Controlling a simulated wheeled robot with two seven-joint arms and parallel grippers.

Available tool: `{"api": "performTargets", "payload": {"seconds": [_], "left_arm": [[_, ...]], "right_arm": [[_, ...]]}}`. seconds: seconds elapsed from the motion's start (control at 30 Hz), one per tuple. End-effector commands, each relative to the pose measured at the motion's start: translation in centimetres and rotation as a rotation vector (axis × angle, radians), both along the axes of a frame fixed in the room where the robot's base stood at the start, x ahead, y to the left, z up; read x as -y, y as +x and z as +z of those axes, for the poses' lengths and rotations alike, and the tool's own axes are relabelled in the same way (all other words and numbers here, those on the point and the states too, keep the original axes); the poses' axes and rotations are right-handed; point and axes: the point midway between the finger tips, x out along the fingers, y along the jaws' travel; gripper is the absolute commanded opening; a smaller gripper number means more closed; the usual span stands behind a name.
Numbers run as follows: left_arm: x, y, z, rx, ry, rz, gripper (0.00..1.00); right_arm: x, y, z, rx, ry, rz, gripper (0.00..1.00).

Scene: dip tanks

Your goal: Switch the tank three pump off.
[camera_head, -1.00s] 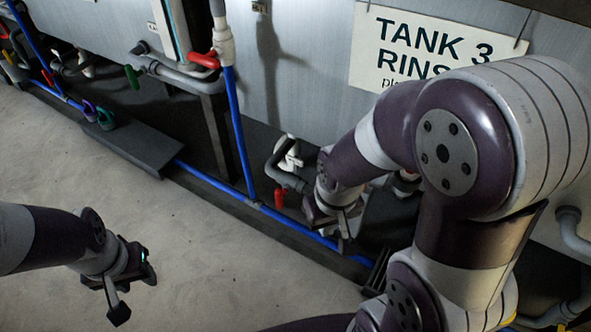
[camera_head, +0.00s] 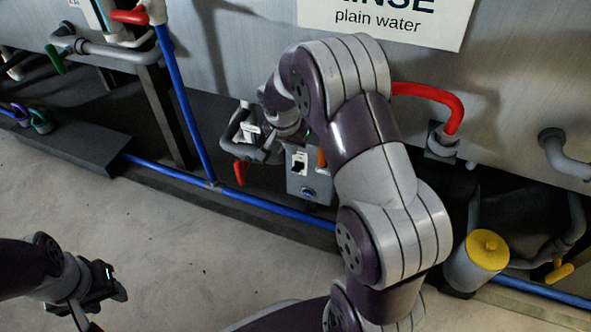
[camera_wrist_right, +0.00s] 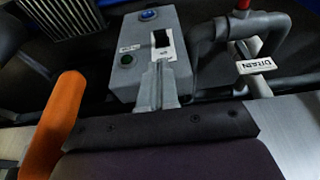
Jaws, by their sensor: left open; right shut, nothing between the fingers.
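A grey control box (camera_head: 312,186) stands below the tank sign (camera_head: 385,18), which reads "...INSE plain water". On the box is a black rocker switch (camera_head: 299,162) on a white plate, and a blue button (camera_head: 308,192). My left gripper (camera_head: 105,305) is open and empty over the floor, far left.
An orange cylinder (camera_wrist_right: 55,125) stands close to my right gripper. A grey drain pipe (camera_wrist_right: 205,50) with a "DRAIN" tag (camera_wrist_right: 256,65) and a red-handled valve (camera_head: 240,172) are beside the box. A blue pipe (camera_head: 262,203) runs along the floor. A yellow-topped canister (camera_head: 487,250) stands right.

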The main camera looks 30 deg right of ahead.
Motion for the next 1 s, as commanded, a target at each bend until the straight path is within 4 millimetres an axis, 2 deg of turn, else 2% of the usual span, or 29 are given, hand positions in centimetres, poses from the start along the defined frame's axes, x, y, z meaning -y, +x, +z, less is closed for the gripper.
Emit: {"api": "performTargets", "payload": {"seconds": [0.17, 0.27, 0.7, 0.83, 1.0], "left_arm": [[0.0, 0.0, 0.2, 0.001, 0.0, 0.0, 0.43], [0.0, 0.0, -0.2, 0.001, 0.0, 0.0, 0.43], [0.0, 0.0, -5.3, 0.0, 0.0, 0.0, 0.43], [0.0, 0.0, -5.9, 0.0, 0.0, 0.0, 0.43], [0.0, 0.0, -6.1, 0.0, 0.0, 0.0, 0.43]], "right_arm": [[0.0, 0.0, 0.3, 0.0, 0.0, 0.002, 0.0], [0.0, 0.0, -0.3, 0.0, 0.001, 0.002, 0.0], [1.7, 1.5, -7.9, -0.001, 0.001, 0.003, 0.0], [2.0, 1.8, -9.0, 0.002, 0.001, 0.004, 0.0], [2.1, 1.9, -9.3, 0.002, 0.001, 0.004, 0.0]]}}
